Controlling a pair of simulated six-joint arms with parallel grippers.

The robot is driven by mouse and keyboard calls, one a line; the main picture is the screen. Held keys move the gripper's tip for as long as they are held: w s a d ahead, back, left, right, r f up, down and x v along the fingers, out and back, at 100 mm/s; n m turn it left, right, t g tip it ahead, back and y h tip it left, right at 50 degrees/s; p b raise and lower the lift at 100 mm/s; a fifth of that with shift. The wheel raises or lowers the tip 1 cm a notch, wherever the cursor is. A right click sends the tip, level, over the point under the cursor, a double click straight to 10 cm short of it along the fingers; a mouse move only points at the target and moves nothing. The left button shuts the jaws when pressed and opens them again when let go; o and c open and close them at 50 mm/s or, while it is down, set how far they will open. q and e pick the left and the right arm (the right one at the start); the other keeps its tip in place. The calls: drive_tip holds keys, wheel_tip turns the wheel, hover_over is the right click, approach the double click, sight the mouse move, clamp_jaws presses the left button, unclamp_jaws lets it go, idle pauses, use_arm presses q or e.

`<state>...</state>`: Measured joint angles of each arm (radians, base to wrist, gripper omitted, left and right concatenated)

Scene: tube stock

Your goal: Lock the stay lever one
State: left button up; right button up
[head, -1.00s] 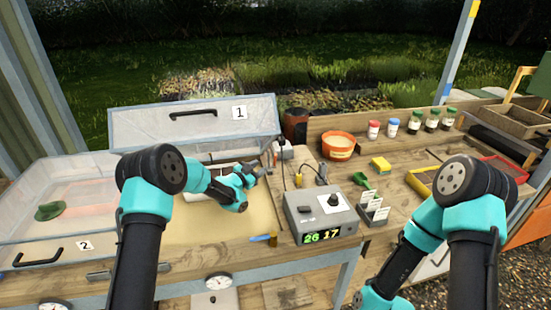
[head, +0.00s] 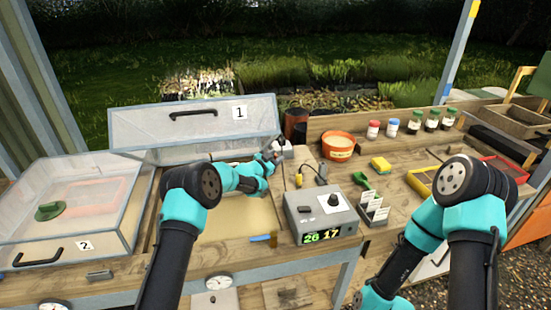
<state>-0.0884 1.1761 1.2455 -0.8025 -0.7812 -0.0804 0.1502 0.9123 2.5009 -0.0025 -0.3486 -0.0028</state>
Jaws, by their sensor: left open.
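Lid 1 (head: 180,130), a clear panel with a grey frame, a dark handle and a "1" label, stands raised at the back of its bed. My left gripper (head: 272,154) is open at the lid's lower right corner, close to a small whitish fitting (head: 286,149) on the bed's right side. I cannot make out the stay lever's shape there; my gripper partly covers that spot. I cannot tell whether the gripper touches anything. Of my right arm only the links show at the right; its gripper is out of view.
Lid 2 (head: 62,205) lies closed over the left bed. A grey control box (head: 320,216) with a green display stands right of bed 1. An orange pot (head: 340,146), a yellow sponge (head: 380,164) and several capped jars stand further right. A blue-handled tool (head: 262,239) lies at the front.

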use_arm(q)
clamp_jaws()
idle(0.3)
idle(0.3)
drive_tip(key=shift+s+d+f+m+t+h, duration=0.1)
drive_tip(key=shift+s+f+m+t+h, duration=0.1)
drive_tip(key=shift+s+m+t+h, duration=0.3)
drive_tip(key=shift+w, duration=0.1)
unclamp_jaws()
drive_tip(key=shift+w+g+y, duration=0.1)
drive_tip(key=shift+g+y, duration=0.2)
